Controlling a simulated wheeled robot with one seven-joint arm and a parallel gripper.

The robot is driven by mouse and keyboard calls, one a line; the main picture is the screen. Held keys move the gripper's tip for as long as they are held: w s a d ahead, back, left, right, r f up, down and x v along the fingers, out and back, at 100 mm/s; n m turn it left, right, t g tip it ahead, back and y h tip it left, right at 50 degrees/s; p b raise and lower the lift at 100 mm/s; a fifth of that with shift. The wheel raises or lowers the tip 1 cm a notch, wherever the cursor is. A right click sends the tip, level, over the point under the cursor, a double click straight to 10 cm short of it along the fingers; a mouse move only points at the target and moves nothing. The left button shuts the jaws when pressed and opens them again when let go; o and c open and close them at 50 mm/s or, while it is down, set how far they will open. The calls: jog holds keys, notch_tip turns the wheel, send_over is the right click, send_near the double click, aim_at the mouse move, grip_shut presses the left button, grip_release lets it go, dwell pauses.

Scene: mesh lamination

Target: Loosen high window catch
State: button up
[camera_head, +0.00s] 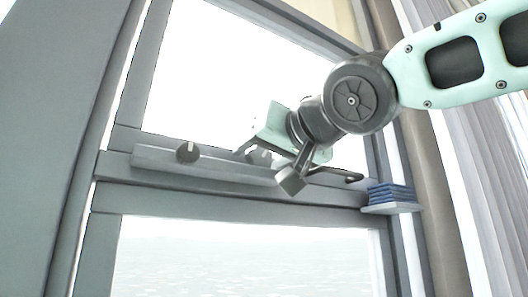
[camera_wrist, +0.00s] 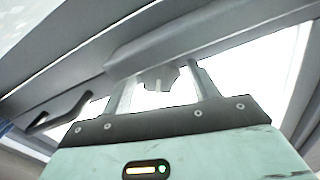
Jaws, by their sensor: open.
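The window's meeting rail (camera_head: 205,168) runs across the head view, with a grey ledge along it. A dark round knob (camera_head: 187,152) sits on the ledge at left. A second grey knob-like piece, likely the catch (camera_head: 259,157), is partly hidden by my gripper (camera_head: 254,151). In the wrist view, my gripper (camera_wrist: 160,74) is open, with one finger on each side of the grey catch (camera_wrist: 158,78). Whether the fingers touch it, I cannot tell.
A dark bar handle (camera_wrist: 62,112) projects from the rail beside the gripper. A stack of blue items (camera_head: 391,194) stands on a small shelf (camera_head: 392,209) at right. Curtains (camera_head: 465,150) hang beyond it.

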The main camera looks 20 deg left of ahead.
jog(key=c, duration=1)
jog(key=shift+n, duration=0.3)
jog(key=shift+a+n+b, duration=0.1)
jog(key=shift+n+b, duration=0.3)
jog(key=shift+n, duration=2.2)
jog(key=shift+s, duration=0.1)
jog(key=o, duration=1)
